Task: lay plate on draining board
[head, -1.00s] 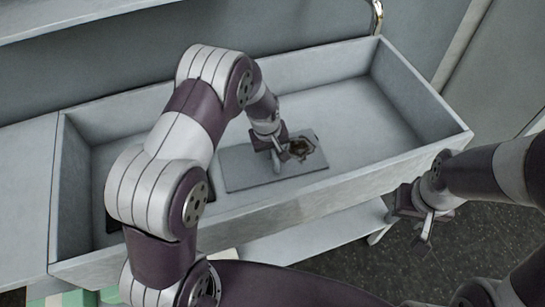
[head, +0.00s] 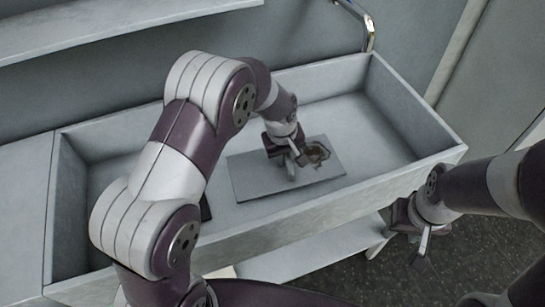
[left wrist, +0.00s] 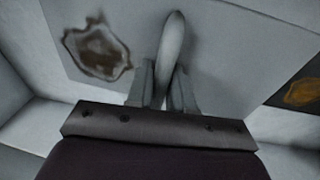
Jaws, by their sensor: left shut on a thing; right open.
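A flat grey rectangular board (head: 250,185) lies in the long grey trough, with a ragged brown patch (head: 317,154) near its far right corner. My left gripper (head: 289,160) is over the board, just left of the patch. In the left wrist view its fingers (left wrist: 162,88) are shut on a pale, smooth, narrow thing (left wrist: 172,45), which looks like the plate seen edge-on. I cannot tell whether its lower edge touches the board. The brown patch also shows there (left wrist: 97,52). My right gripper (head: 420,245) is open and empty, outside the trough at the right.
The trough (head: 440,160) has raised walls on all sides. A dark panel (head: 206,208) lies at its left, mostly behind my left arm; it bears an orange-brown patch (left wrist: 302,92). The trough's right part is clear. A tap (head: 370,40) stands behind, and a lower shelf (head: 320,250) in front.

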